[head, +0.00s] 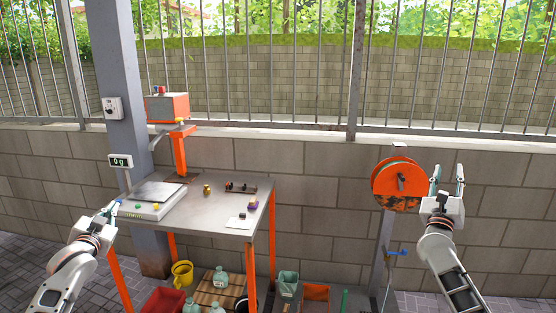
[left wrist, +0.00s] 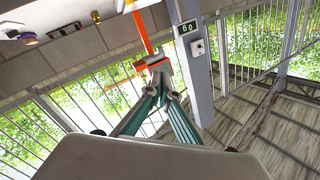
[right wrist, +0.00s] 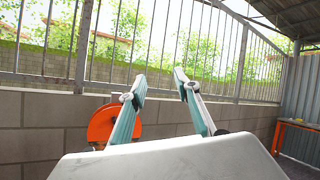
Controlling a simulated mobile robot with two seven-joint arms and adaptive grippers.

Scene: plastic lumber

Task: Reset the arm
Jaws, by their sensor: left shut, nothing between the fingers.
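My left gripper (head: 113,208) is at the left front corner of the metal table (head: 195,220), beside the scale. In the left wrist view its fingertips (left wrist: 158,66) meet, with nothing between them. My right gripper (head: 448,178) is raised at the right, just right of the orange disc in the head view. In the right wrist view its two fingers (right wrist: 160,84) stand apart with empty space between them. Both wrists show clearly, and neither gripper holds anything.
A scale (head: 161,194) with small green and yellow pieces stands on the table. An orange reel-like disc (head: 397,186) is on a post. An orange box (head: 167,107) stands behind the table. A block wall (head: 320,175) runs behind.

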